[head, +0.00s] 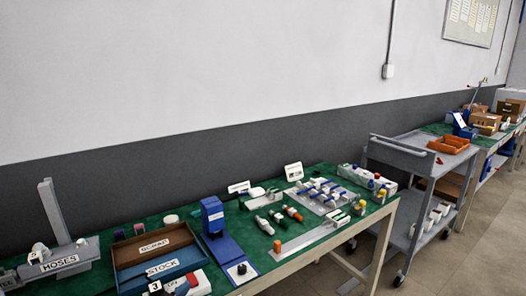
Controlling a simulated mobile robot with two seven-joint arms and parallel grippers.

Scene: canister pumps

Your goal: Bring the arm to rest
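Neither of my grippers nor any arm of mine shows clearly in the head view. The green-topped workbench (110,225) runs along the wall from the lower left to the middle. On it stand a brown and blue divided tray (125,252) with labels that seem to read "DECANT" and "STOCK", and a blue upright stand (213,218). Several small canister or pump parts (275,216) lie to the right of the stand. A grey plate (333,200) holds several white and blue parts.
A grey rack (60,262) labelled "HOSES" with a tall post stands at the left. A grey cart (398,153) with an orange bin (448,145) stands right of the bench. Another bench (490,140) is beyond it. The floor (490,235) at the lower right is clear.

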